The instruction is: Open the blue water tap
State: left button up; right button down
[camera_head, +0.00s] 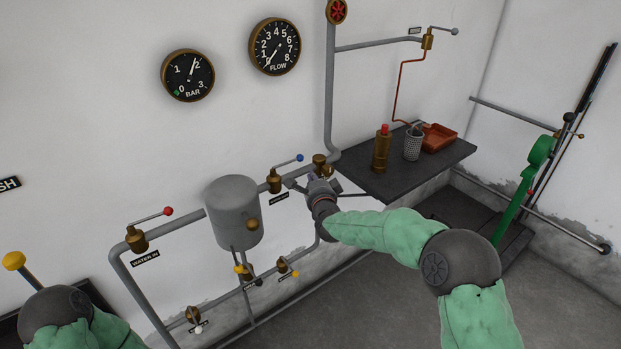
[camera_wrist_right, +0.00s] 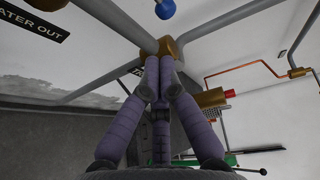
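The blue water tap (camera_head: 274,181) is a brass valve on a grey pipe, right of the grey tank. Its thin lever points to the right and slightly up, and ends in a blue ball (camera_head: 300,158). The blue ball also shows at the top of the right wrist view (camera_wrist_right: 165,9), with a WATER OUT label (camera_wrist_right: 32,22) to its left. My right gripper (camera_head: 316,184) is right of and below the blue ball, close to a brass fitting (camera_head: 321,163). In the right wrist view its fingertips (camera_wrist_right: 160,68) are together, with nothing visibly held. My left gripper is out of view.
A red-ball tap (camera_head: 137,240) and smaller taps (camera_head: 243,271) sit on the pipes to the left. A dark shelf (camera_head: 445,158) on the right carries a brass bottle (camera_head: 381,152), a perforated cup and a red tray. A green lever (camera_head: 530,175) stands further right.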

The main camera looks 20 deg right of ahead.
jog(key=s+d+p, duration=0.1)
jog(key=s+p, duration=0.1)
jog(key=s, duration=0.6)
jog(key=s+a+f+n+g+y, duration=0.1)
jog(key=s+a+f+n+g, duration=0.2)
jog(key=f, duration=0.5)
jog(key=s+a+f+n+g+y, duration=0.1)
jog(key=s+f+n+g, duration=0.2)
jog(key=f, duration=0.6)
jog(key=s+a+f+n+g+y, duration=0.1)
jog(key=s+a+f+n+g, duration=0.15)
jog(key=s+f, duration=0.4)
jog(key=s+a+f+n+g+y, duration=0.1)
jog(key=s+a+f+n+g, duration=0.2)
jog(key=s+f, duration=0.4)
jog(key=s+a+f+n+g+y+p, duration=0.1)
jog(key=s+a+f+n+g, duration=0.3)
jog(key=s, duration=1.2)
notch_tip(320, 180, down, 4)
jog(key=shift+s+f+n+g, duration=0.15)
jog(key=shift+n+g, duration=0.2)
jog(key=shift+n, duration=0.2)
